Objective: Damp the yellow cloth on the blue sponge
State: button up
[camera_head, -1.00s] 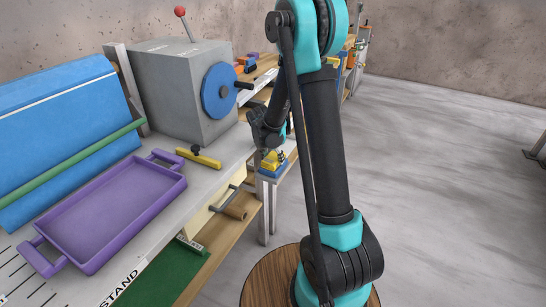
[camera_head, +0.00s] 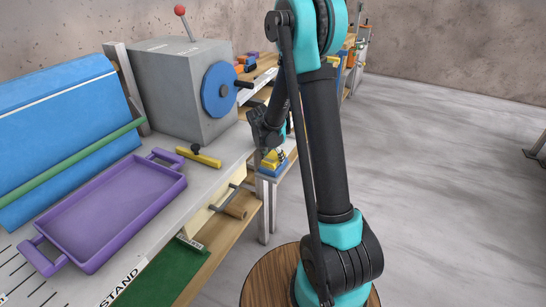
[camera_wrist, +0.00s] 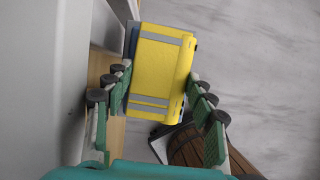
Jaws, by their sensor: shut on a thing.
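The yellow cloth (camera_wrist: 160,80) is a folded pad with grey bands, between the two green fingers of my gripper (camera_wrist: 161,74) in the wrist view. My gripper is shut on it. In the head view the cloth (camera_head: 271,156) shows small below my dark gripper (camera_head: 267,142). The blue sponge (camera_head: 271,170) is directly under the cloth, at the corner of the bench. In the wrist view only a thin blue edge of it (camera_wrist: 132,42) shows beside the cloth. Whether cloth and sponge touch is hard to tell.
A purple tray (camera_head: 176,187) and a yellow-handled tool (camera_head: 200,157) lie on the bench to the left. A grey machine with a blue wheel (camera_head: 219,90) stands behind them. A drawer front with a handle (camera_head: 224,199) is below the bench edge. The floor at right is clear.

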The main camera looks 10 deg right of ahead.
aim_at(273, 157)
jog(key=shift+r, duration=0.1)
jog(key=shift+r, duration=3.4)
jog(key=shift+s, duration=0.1)
